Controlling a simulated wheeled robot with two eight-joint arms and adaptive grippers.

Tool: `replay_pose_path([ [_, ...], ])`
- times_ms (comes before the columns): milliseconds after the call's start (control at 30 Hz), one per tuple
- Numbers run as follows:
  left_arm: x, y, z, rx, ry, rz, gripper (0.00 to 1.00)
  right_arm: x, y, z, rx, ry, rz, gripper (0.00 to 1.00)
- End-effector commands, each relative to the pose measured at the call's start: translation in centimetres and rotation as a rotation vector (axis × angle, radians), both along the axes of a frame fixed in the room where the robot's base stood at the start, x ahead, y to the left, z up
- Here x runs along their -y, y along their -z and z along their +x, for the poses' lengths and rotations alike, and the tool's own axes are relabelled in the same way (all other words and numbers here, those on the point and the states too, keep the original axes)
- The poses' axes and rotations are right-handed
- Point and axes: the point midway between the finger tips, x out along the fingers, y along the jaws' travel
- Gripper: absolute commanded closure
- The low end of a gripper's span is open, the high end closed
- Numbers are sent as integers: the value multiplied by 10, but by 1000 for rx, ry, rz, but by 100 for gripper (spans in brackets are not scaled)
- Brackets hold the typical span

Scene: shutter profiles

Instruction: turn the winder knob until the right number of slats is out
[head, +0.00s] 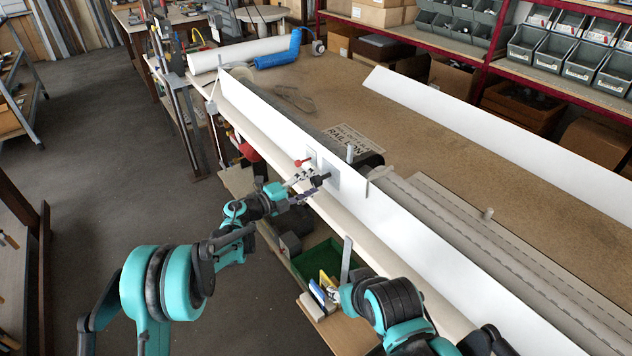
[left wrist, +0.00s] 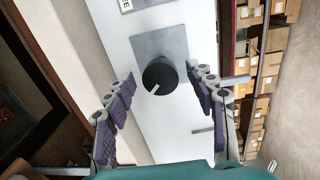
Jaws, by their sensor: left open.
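The winder knob (left wrist: 160,78) is a round black knob with a pale pointer mark, on a grey plate (left wrist: 150,45) fixed to a white upright panel. The knob also shows in the head view (head: 321,180), dark against the panel. My left gripper (left wrist: 158,74) is open, with one finger on each side of the knob; I cannot tell any contact. In the head view my left gripper (head: 307,188) is at the panel's front face. Grey slats (head: 470,232) lie behind the panel on the right.
A red-tipped lever (head: 303,162) is beside the plate. A printed sign (head: 354,138) lies on the brown bench top (head: 440,135). A green tray (head: 325,262) and small blue and yellow items (head: 322,287) are below the panel. Open floor (head: 90,190) is at left.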

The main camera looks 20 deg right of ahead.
Motion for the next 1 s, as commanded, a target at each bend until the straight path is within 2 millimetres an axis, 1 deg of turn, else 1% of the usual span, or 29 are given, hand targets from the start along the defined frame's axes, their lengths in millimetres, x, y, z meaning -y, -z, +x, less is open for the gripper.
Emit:
replay_pose_path([
  [33, -11, -1, -4, 0, -2, 0, 44, 0, 0, 0, 0, 0, 0, 59],
  [200, -47, -3, -17, 0, -4, 0, 44, 0, 0, 0, 0, 0, 0, 59],
  [300, -66, -4, -25, 0, -3, 0, 44, 0, 0, 0, 0, 0, 0, 59],
  [433, -83, -5, -32, 0, -2, 0, 44, 0, 0, 0, 0, 0, 0, 59],
  [600, -93, -6, -36, 0, 0, 0, 44, 0, 0, 0, 0, 0, 0, 59],
  [1000, -93, -6, -36, 0, 1, 0, 44, 0, 0, 0, 0, 0, 0, 59],
])
